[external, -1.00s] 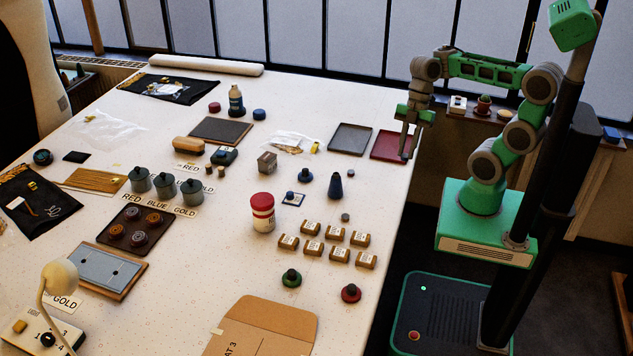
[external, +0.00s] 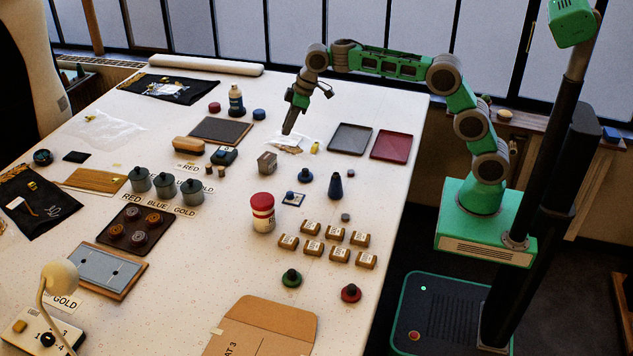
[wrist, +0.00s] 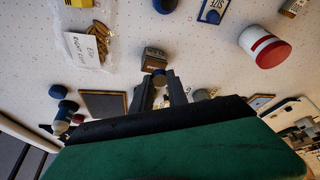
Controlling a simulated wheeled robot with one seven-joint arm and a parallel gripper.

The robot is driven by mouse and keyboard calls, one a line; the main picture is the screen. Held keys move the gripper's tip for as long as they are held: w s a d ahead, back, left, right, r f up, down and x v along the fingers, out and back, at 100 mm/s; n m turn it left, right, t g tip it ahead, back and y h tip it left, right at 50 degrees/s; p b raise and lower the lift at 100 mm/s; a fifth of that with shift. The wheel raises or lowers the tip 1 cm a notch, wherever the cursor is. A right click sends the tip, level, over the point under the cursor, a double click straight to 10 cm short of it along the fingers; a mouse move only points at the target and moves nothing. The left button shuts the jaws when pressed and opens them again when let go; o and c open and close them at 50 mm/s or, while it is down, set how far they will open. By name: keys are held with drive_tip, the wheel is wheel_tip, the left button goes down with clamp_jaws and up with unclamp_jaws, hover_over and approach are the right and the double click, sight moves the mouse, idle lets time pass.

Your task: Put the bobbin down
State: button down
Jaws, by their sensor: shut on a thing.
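My gripper (external: 287,131) hangs above the far middle of the table, fingers pointing down, near the clear bag. In the wrist view its two fingers (wrist: 160,90) are closed around a small, dark, round thing, which I take to be the bobbin (wrist: 159,78). Only its rounded end shows between the fingertips. In the external view the bobbin is too small or hidden to make out. A dark tray (external: 126,238) holding several brown and grey spools stands at the left of the table.
The clear bag of brass pieces (wrist: 85,40) and a small brown box (external: 267,162) are close by. A dark mat (external: 220,130), a grey tray (external: 350,139) and a red tray (external: 391,146) lie around. A red-lidded jar (external: 262,213) stands nearer. Bare table lies around the small brown box.

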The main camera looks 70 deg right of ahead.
drive_tip(key=p, duration=0.2)
hover_over(266, 156)
drive_tip(key=s, duration=0.2)
drive_tip(key=f, duration=0.6)
drive_tip(key=shift+w+d+f, duration=0.15)
drive_tip(key=shift+w, duration=0.05)
drive_tip(key=shift+w+f+p, duration=0.1)
drive_tip(key=shift+f+p, duration=0.5)
drive_tip(key=shift+f, duration=1.15)
drive_tip(key=shift+f, duration=0.1)
drive_tip(key=c, duration=1.3)
unclamp_jaws()
drive_tip(key=shift+r, duration=0.35)
drive_tip(key=s+d+r+m+b, duration=0.1)
drive_tip(key=s+d+r+b, duration=0.1)
drive_tip(key=s+r, duration=1.1)
drive_tip(key=s+d+f+m, duration=0.1)
drive_tip(key=s+f, duration=0.2)
drive_tip(key=s, duration=0.6)
drive_tip(key=s+d+f+m+h, duration=0.1)
drive_tip(key=s+d+f, duration=0.1)
drive_tip(key=s, duration=0.8)
drive_tip(key=s+d+f+m, duration=0.1)
drive_tip(key=s+f, duration=0.3)
drive_tip(key=s, duration=0.6)
drive_tip(key=shift+d+h, duration=0.25)
drive_tip(key=shift+h, duration=0.05)
